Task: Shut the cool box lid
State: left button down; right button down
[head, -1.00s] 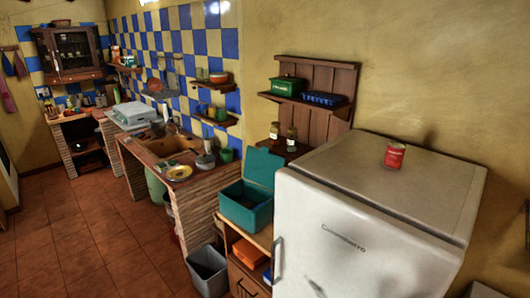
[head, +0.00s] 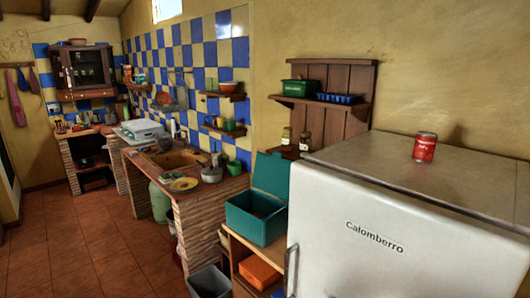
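The cool box (head: 243,221) is a teal open-topped box on a low wooden cabinet, between the brick counter and the white fridge. Its lid (head: 271,174) stands up, raised at the back right edge of the box. The inside of the box looks dark, and I cannot make out any contents. Neither of my grippers is in the head view.
The white fridge (head: 375,235) stands close on the right, with a red can (head: 425,147) on top. An orange box (head: 259,272) sits on the shelf below the cool box. A grey bin (head: 209,282) stands on the floor. The tiled floor (head: 85,245) at left is clear.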

aim_at(272, 173)
jog(key=i+j+u, duration=0.35)
jog(key=i, duration=0.2)
jog(key=i+u, duration=0.35)
jog(key=i, duration=0.15)
